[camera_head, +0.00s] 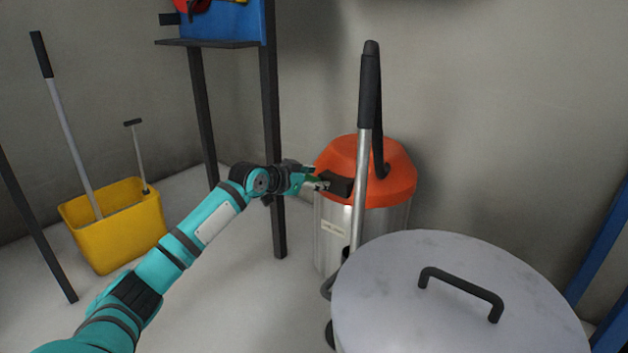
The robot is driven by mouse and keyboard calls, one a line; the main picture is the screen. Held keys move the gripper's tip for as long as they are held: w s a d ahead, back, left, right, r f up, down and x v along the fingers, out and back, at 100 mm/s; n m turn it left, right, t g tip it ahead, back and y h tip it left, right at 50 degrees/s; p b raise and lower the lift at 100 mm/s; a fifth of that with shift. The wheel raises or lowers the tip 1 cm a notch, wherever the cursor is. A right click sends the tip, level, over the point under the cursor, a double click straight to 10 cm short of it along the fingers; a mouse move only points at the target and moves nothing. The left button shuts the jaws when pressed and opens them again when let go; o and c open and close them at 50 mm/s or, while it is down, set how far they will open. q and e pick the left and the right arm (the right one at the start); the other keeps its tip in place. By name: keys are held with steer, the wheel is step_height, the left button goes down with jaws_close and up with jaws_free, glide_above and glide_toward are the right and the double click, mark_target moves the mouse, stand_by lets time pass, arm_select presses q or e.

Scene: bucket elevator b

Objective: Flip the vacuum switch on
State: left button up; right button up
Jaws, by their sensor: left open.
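The vacuum (391,172) stands against the back wall, with an orange lid and a silver metal drum. A black block, which looks like the switch (340,186), sits on the front left of the lid, with a bit of green beside it. My left gripper (320,181) is open at the left side of this block. Its fingertips are close to the block; I cannot tell whether they touch it. The switch's position is too small to read. My right gripper is not in view.
A grey round lid with a black handle (462,290) fills the front right. The vacuum's wand (361,170) stands upright just right of the switch. A dark rack post (272,140) is behind my left arm. A yellow mop bucket (115,228) stands at left.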

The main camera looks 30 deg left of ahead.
arm_select(q)
jaws_close()
steer(key=shift+w+a, duration=0.1)
stand_by(0.4)
